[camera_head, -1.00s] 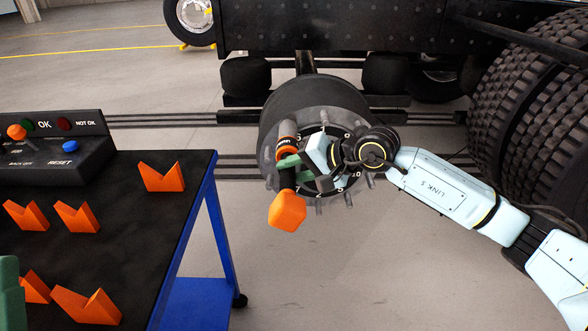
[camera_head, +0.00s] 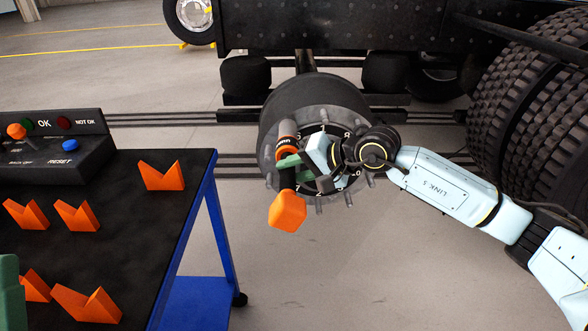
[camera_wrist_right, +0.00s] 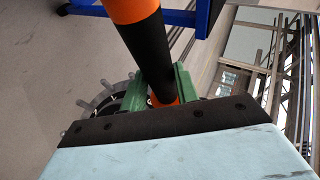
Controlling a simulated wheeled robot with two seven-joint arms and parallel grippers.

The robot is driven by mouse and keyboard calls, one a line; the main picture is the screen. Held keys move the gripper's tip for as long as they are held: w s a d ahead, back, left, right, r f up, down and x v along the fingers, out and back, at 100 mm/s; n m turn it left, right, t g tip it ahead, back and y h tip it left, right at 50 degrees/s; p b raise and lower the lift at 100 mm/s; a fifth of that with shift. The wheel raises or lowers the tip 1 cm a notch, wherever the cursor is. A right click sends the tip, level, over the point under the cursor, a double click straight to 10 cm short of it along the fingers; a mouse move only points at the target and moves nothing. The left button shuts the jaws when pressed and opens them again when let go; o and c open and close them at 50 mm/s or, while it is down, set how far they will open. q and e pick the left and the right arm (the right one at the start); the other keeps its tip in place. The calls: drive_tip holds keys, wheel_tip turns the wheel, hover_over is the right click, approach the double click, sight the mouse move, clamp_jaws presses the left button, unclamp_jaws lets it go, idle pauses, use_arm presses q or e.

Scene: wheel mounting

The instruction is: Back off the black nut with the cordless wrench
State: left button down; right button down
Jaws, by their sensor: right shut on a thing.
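The cordless wrench (camera_head: 287,208) is orange and black; its orange end points down toward the viewer. My right gripper (camera_head: 290,168) is shut around its black body, and its green fingers flank the wrench in the right wrist view (camera_wrist_right: 168,85). The wrench is at the left part of the face of the dark wheel hub (camera_head: 305,100), which has a ring of studs and white numerals. The black nut cannot be made out; the wrench and gripper cover part of the hub. A green piece (camera_head: 9,292) at the left edge looks like part of my left gripper; its jaws cannot be judged.
A black-topped table with blue legs (camera_head: 222,240) stands at left, bearing several orange V-blocks (camera_head: 162,176) and a control box (camera_head: 50,150) with OK, NOT OK and RESET markings. Large tyres (camera_head: 530,100) stand at right. The floor between table and tyres is clear.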

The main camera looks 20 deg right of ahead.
sight(293, 177)
drive_tip(key=shift+s+a+r, duration=0.15)
drive_tip(key=shift+s+a, duration=0.2)
drive_tip(key=shift+s, duration=0.35)
drive_tip(key=shift+s+a+r, duration=0.15)
drive_tip(key=shift+s+a, duration=0.15)
drive_tip(key=shift+s, duration=0.4)
idle(6.6)
